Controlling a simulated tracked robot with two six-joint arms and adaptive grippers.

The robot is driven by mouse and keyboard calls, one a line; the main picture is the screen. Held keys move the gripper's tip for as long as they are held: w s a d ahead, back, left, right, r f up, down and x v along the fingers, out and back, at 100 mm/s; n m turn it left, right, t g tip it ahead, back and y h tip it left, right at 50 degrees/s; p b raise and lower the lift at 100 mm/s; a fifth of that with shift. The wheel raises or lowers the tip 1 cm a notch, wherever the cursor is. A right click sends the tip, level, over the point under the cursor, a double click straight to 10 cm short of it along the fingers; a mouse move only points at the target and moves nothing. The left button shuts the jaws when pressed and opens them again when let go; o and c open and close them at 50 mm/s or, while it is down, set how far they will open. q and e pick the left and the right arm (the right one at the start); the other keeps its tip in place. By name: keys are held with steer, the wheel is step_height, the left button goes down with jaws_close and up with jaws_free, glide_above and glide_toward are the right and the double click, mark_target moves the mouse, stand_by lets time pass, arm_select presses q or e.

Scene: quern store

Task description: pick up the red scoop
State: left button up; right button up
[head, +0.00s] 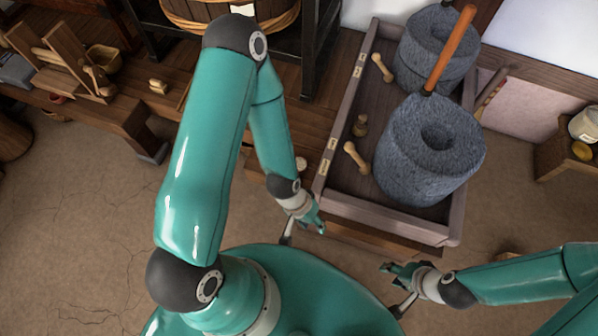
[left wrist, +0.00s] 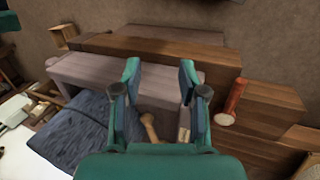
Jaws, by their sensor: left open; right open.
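No object clearly shaped like a red scoop shows. A small red thing (head: 57,99) lies at the bench on the far left of the head view, too small to identify. A red cylinder with a pale round end (left wrist: 233,100) shows right of my left gripper in the left wrist view; I cannot tell whether it is the scoop. My left gripper (head: 317,222) is open and empty by the front left corner of the tray; its fingers (left wrist: 159,70) also show in the left wrist view. My right gripper (head: 388,274) is open and empty, in front of the tray.
A wooden tray (head: 345,205) holds stone querns (head: 425,160), one with an orange handle (head: 450,48), and small wooden tools (head: 356,158). A bench (head: 105,112) with wooden items stands at left. A dark rack (head: 325,45) carries a tub. Bare floor (head: 85,220) lies at left.

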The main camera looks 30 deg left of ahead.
arm_select(q)
steer(key=shift+o, duration=0.5)
steer(key=shift+w+f, duration=0.1)
steer(key=w+a+f+b, duration=0.55)
steer(key=w+b, duration=0.25)
steer(key=b, duration=0.4)
steer(key=w+a+r+y+b, duration=0.1)
steer(key=w+a+y+b, duration=0.1)
steer(key=w+a+b, duration=0.3)
steer(key=w+a+r+y+b, duration=0.1)
steer(key=a+y+b, duration=0.15)
steer(key=a, duration=0.35)
steer(key=shift+n+g+h, duration=0.25)
steer(key=shift+n+g, duration=0.05)
steer(key=shift+n, duration=0.1)
steer(key=f+b, duration=0.1)
steer(key=f, duration=0.2)
steer(key=f+b, duration=0.1)
steer(key=f, duration=0.2)
steer(key=f+b, duration=0.1)
steer(key=f, duration=0.2)
steer(key=shift+s+a+f, duration=0.1)
steer(key=shift+s+f, duration=0.15)
steer(key=shift+f, duration=0.15)
steer(key=shift+w+f+b, duration=0.15)
steer(key=shift+f+b, duration=0.7)
steer(key=shift+f, duration=2.1)
jaws_close()
